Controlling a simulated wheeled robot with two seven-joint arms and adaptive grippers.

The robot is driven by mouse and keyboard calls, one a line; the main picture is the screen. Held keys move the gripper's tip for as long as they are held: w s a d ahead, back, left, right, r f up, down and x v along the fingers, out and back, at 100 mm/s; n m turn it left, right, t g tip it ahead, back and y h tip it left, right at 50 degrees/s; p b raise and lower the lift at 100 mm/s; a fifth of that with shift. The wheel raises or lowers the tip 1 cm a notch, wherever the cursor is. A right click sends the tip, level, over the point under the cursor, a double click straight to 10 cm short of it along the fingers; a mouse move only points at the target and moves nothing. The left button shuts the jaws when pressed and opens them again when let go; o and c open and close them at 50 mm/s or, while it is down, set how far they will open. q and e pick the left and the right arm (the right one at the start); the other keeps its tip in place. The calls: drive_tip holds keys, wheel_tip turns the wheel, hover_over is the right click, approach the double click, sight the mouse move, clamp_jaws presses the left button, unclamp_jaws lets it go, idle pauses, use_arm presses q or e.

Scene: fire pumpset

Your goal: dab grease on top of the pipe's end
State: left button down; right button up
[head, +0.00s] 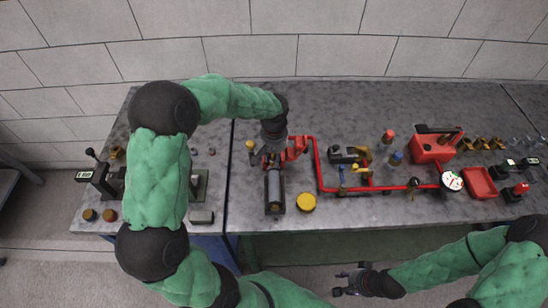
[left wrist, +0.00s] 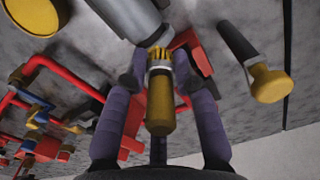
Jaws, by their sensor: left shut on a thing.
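The grey pipe (head: 274,185) lies in a dark cradle on the bench, left of centre. Its near part also shows at the top of the left wrist view (left wrist: 130,14). My left gripper (head: 271,150) is over the far end of the pipe. In the left wrist view its fingers (left wrist: 158,75) are shut on a yellow-handled grease applicator (left wrist: 160,108). The applicator's tip is close to the pipe's end; I cannot tell whether they touch. My right gripper (head: 342,283) is open and empty in front of the bench, away from the pipe.
A yellow round tin (head: 306,202) stands right of the pipe. A yellow-ended tool (head: 251,147) is left of my left gripper. Red pipework (head: 365,189), a red toolbox (head: 433,144) and a red tray (head: 480,183) occupy the right. The bench's back strip is clear.

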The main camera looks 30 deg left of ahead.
use_arm(q)
drive_tip(key=shift+r+p, duration=2.05)
drive_tip(key=shift+r, duration=1)
